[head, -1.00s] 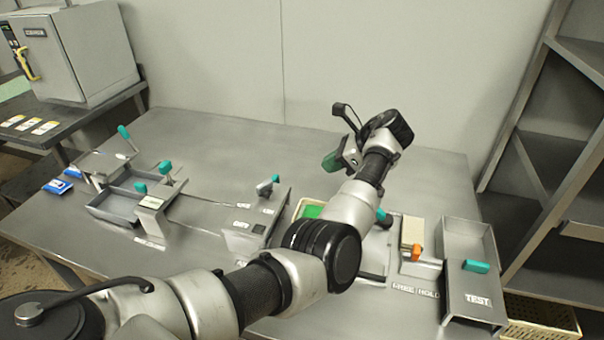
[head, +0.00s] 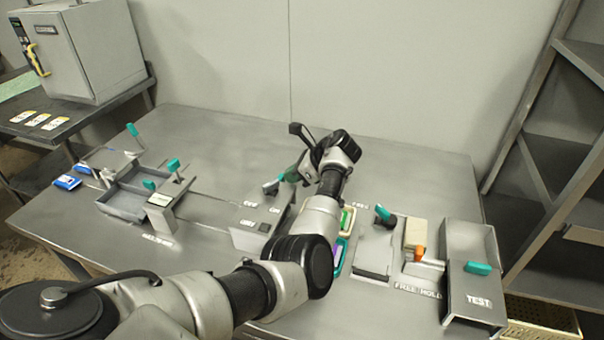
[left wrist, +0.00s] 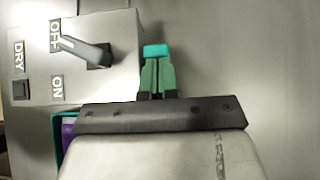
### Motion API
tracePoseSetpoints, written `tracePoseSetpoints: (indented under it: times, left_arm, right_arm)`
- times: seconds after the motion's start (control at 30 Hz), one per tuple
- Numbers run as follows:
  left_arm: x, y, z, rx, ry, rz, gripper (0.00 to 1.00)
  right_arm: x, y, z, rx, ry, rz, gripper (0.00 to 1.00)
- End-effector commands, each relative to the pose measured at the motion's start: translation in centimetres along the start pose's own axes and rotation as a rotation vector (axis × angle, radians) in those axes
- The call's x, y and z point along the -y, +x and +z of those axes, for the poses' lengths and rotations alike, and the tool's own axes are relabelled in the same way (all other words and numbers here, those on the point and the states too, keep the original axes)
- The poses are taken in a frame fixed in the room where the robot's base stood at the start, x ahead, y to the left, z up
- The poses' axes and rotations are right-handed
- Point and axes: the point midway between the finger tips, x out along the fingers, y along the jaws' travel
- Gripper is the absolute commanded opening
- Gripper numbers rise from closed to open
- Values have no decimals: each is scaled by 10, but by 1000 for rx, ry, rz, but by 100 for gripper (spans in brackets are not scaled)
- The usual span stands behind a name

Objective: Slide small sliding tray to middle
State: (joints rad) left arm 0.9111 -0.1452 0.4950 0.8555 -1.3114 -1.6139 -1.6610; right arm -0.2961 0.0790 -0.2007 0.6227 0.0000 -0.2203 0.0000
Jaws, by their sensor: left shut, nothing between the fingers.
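At the left of the table stand a low grey tray (head: 122,205) and a smaller grey tray (head: 103,158) behind it. Teal handles rise beside them; I cannot tell for certain which is the small sliding tray. My left gripper (head: 291,174) is well to the right of both, over the grey switch box (head: 248,238). Its green fingers (left wrist: 157,78) are shut and empty beside the box's OFF/ON lever (left wrist: 88,51) in the left wrist view. A teal piece shows at the fingertips; contact is unclear. My right gripper is not in view.
A green-filled cream tray (head: 349,222) and a teal tray (head: 343,262) lie right of my left forearm. Farther right are a teal-knobbed slide (head: 372,262) and the TEST bin (head: 468,245). A thin slot runs along the table from the left trays. The back table is clear.

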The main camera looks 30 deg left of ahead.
Motion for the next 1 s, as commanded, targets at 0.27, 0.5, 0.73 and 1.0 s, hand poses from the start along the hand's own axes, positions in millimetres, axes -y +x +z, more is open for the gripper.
tracePoseSetpoints:
  times: [0.27, 0.5, 0.73, 1.0]
  left_arm:
    - [0, 0, 0, 0, 0, 0, 0]
    - [1, 11, 20, 4, 1, 1, 0]
    - [0, 29, 30, 1, 1, 1, 0]
    - [0, 32, 28, 0, 0, 1, 0]
  right_arm:
    - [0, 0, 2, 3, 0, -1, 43]
    - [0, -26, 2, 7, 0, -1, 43]
    - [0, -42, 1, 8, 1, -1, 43]
    - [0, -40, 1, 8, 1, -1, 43]
